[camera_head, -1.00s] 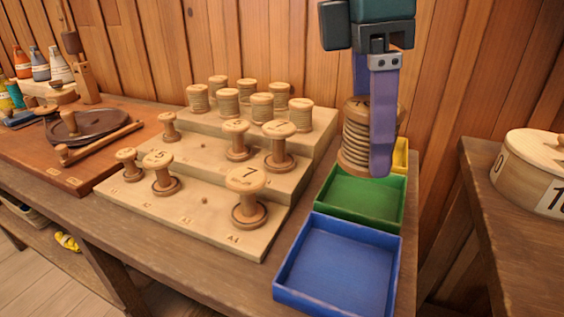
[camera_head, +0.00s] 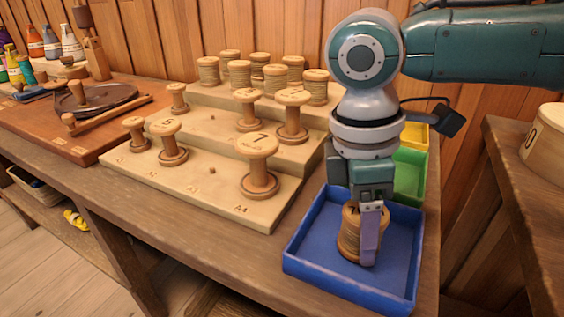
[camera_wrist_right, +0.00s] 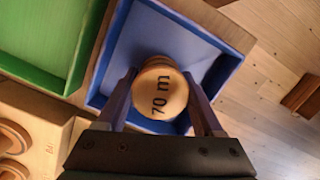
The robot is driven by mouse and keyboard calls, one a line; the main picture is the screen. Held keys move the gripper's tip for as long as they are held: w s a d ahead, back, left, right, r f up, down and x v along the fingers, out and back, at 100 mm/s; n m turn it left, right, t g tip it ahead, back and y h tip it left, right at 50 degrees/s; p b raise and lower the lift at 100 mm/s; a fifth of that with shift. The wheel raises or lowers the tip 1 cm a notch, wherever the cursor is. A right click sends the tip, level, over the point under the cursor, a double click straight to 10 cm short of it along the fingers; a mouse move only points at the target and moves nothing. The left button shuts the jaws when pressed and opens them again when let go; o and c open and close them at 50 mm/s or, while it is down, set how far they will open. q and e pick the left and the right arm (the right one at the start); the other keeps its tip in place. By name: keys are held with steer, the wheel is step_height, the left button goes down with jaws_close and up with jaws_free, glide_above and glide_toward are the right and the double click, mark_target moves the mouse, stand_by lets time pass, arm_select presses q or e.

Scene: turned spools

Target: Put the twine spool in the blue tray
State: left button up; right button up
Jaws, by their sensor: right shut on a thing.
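The twine spool (camera_head: 348,236) is a wooden spool wound with tan twine. It is upright inside the blue tray (camera_head: 300,262), near the middle. In the right wrist view its top (camera_wrist_right: 160,92) reads "70 m", with the blue tray (camera_wrist_right: 140,30) around it. My right gripper (camera_head: 368,250) points down and is shut on the spool, a finger on each side. The spool's base is partly hidden by a finger, and I cannot tell whether it touches the tray floor. My left gripper is not in view.
A green tray (camera_head: 411,178) and a yellow tray (camera_head: 414,134) stand behind the blue one. A stepped wooden stand (camera_head: 200,190) with several spools is to the left. A round box (camera_head: 545,145) sits on the right-hand table.

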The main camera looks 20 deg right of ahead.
steer(key=shift+f, duration=0.25)
steer(key=o, duration=1.4)
